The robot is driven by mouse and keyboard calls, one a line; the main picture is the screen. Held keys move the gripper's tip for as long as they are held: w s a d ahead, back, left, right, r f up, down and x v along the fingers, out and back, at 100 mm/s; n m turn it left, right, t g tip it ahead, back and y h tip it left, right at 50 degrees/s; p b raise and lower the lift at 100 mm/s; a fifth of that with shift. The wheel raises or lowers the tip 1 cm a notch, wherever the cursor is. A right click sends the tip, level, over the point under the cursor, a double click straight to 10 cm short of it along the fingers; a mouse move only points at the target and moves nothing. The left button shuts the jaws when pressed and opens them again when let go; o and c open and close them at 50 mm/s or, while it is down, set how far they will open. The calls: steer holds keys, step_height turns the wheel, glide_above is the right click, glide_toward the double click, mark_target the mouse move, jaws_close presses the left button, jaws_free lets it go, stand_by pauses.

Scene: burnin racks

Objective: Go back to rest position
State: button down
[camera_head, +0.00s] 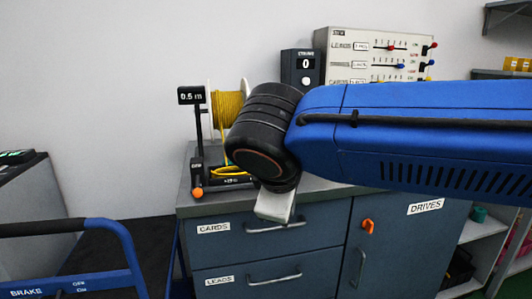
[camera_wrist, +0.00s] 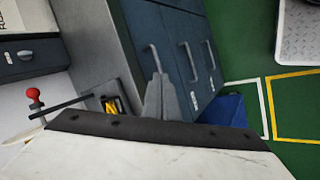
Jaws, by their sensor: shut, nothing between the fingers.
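My gripper (camera_wrist: 159,88) shows in the wrist view with its grey fingers together and nothing held. Behind the fingers in that view are the blue cabinet's drawer fronts and handles. In the head view my blue arm reaches in from the right, and its black wrist hangs in front of the cabinet (camera_head: 320,245). Only a pale piece below the wrist shows there, in front of the CARDS drawer (camera_head: 220,238). The fingertips cannot be made out in the head view.
On the cabinet top stand a yellow wire spool (camera_head: 229,108), a counter box reading 0 (camera_head: 302,64) and a leads panel (camera_head: 345,48), partly hidden by my arm. A blue BRAKE rail (camera_head: 118,232) is at lower left. Shelves (camera_head: 490,240) are at right.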

steer(key=s+d+f+m+g, duration=0.1)
steer(key=d+f+m, duration=0.2)
steer(key=d+f, duration=0.35)
steer(key=s+d+f+m+g, duration=0.2)
steer(key=d+f+m, duration=0.1)
steer(key=d, duration=0.7)
steer(key=s+d+f+m+y, duration=0.1)
steer(key=s+d+f+m, duration=0.6)
steer(key=d+f+m, duration=0.1)
steer(key=shift+f+y, duration=0.4)
steer(key=shift+f, duration=0.15)
